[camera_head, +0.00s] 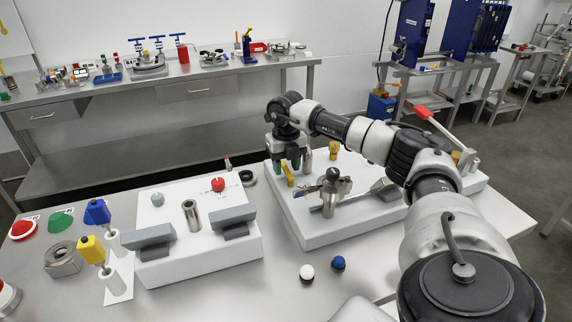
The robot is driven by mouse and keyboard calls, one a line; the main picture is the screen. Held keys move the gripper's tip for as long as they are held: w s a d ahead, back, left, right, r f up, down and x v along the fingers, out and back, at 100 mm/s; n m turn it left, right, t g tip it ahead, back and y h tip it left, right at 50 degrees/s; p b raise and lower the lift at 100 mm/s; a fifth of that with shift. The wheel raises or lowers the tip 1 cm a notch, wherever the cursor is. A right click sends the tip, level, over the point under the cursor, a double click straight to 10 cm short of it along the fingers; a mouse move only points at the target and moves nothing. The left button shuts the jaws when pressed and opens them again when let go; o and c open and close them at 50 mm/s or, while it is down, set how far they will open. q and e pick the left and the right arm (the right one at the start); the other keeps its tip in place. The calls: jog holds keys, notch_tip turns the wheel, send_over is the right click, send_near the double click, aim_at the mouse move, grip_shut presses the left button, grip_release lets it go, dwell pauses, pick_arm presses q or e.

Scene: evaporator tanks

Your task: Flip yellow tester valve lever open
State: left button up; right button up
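A small yellow lever (288,176) stands at the left back part of a white tester block (325,232) on the table. My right arm reaches across the block from the right. Its gripper (288,163) points down right at the yellow lever, with the fingertips beside or just above the lever's upper end. The fingers are small and partly overlap the lever, so I cannot tell whether they touch it or how far apart they are. A second yellow piece (334,150), upright like a knob, stands behind on the same block. My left gripper is not in view.
A metal valve with a black knob (333,175) stands close in front of the gripper. A red-handled lever (437,128) rises behind my arm. Left are another white block (160,268) and yellow (91,249) and blue (97,212) handles. White (307,272) and blue (338,263) knobs lie in front.

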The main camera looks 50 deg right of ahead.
aim_at(286, 168)
notch_tip(286, 168, up, 11)
jog(key=b, duration=0.1)
dwell(0.6)
jog(key=shift+f, duration=0.1)
